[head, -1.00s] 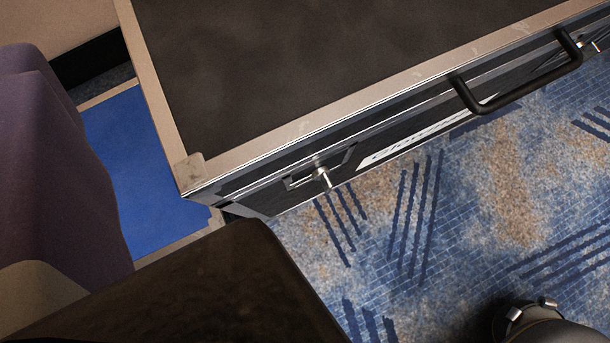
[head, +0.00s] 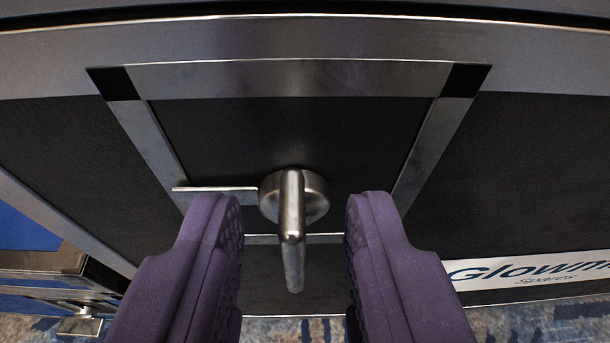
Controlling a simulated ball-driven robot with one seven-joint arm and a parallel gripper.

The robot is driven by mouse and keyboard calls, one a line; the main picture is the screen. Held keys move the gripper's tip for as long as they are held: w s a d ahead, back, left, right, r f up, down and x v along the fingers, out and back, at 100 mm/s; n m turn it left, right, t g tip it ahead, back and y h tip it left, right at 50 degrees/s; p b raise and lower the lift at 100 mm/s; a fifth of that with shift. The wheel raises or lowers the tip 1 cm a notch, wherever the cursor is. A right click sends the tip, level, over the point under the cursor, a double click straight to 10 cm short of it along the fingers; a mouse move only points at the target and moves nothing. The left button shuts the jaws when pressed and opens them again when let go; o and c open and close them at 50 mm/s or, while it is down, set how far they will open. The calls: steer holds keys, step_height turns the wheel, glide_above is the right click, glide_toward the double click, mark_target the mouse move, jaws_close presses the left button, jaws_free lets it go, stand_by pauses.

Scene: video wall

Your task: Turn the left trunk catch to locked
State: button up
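The left trunk catch (head: 292,215) is a round metal knob with a lever, on the front of a black trunk (head: 70,150) with metal edging. Its lever points toward me and down in the picture. A flat metal tongue (head: 215,189) reaches left from the knob across the metal frame edge. My gripper (head: 294,215) is open, with one purple finger on each side of the lever. There is a visible gap on both sides, and neither finger appears to touch it.
A white label (head: 530,272) reading "Glowm..." is on the trunk front at right. At lower left is a blue case (head: 25,228) with metal edges and a small metal catch (head: 80,325). Patterned blue carpet (head: 480,325) shows at the bottom.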

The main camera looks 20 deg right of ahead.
steer(key=shift+w+d+f, duration=0.15)
steer(key=shift+w, duration=0.2)
jaws_close()
